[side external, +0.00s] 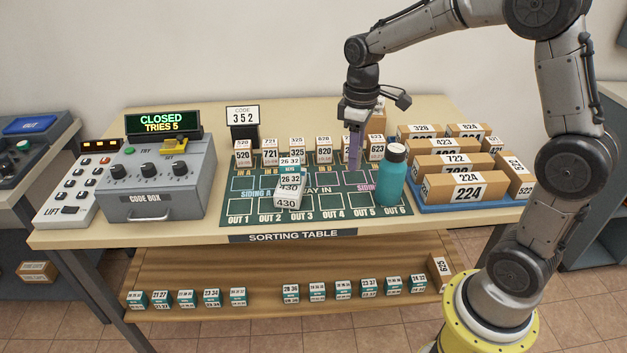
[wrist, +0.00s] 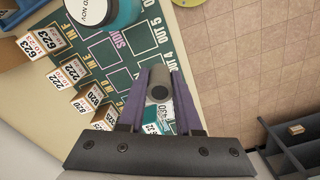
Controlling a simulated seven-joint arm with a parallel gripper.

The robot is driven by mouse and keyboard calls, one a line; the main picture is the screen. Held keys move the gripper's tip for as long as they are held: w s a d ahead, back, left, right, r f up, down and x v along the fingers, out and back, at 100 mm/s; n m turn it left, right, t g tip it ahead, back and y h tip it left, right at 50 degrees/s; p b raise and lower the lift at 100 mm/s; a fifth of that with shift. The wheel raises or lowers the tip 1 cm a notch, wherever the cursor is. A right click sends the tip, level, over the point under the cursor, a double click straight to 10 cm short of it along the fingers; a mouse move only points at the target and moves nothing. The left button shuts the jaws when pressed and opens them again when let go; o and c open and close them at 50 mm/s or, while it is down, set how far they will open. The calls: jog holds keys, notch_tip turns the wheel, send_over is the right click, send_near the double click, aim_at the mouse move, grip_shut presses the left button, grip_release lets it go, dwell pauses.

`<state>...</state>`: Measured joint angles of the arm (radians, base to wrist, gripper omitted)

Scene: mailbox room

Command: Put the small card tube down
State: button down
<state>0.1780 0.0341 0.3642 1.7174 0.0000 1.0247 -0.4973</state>
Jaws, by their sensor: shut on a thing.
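My gripper (side external: 355,162) hangs upright over the middle-right of the green sorting mat (side external: 250,206). In the wrist view its two purple fingers (wrist: 158,78) are closed on the small card tube (wrist: 158,91). The tube looks greyish, with a dark round end facing the camera. It sits between the fingertips, over the mat. In the side view the tube is hidden by the fingers. I cannot tell whether its lower end touches the mat.
A teal bottle (side external: 391,178) stands right of my gripper. Numbered boxes (side external: 298,152) line the mat's back edge. Stacked white boxes (side external: 289,188) stand left of it. A blue tray (side external: 440,208) of cartons is at right, a grey code box (side external: 158,184) at left. Front OUT squares look mostly clear.

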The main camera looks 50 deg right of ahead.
send_near(314, 181)
jog(key=s+r, duration=0.2)
jog(key=s, duration=0.2)
jog(key=w+f, duration=0.1)
jog(key=f, duration=0.1)
jog(key=w+f, duration=0.1)
jog(key=shift+w+a+f, duration=0.2)
jog(key=shift+w+f, duration=0.15)
jog(key=shift+f, duration=0.05)
jog(key=shift+w+d+f, duration=0.1)
jog(key=shift+w+f, duration=0.45)
jog(key=shift+f, duration=0.05)
jog(key=shift+w+f, duration=0.1)
jog(key=shift+f, duration=1.55)
jog(key=shift+f, duration=0.15)
jog(key=c, duration=0.6)
grip_release()
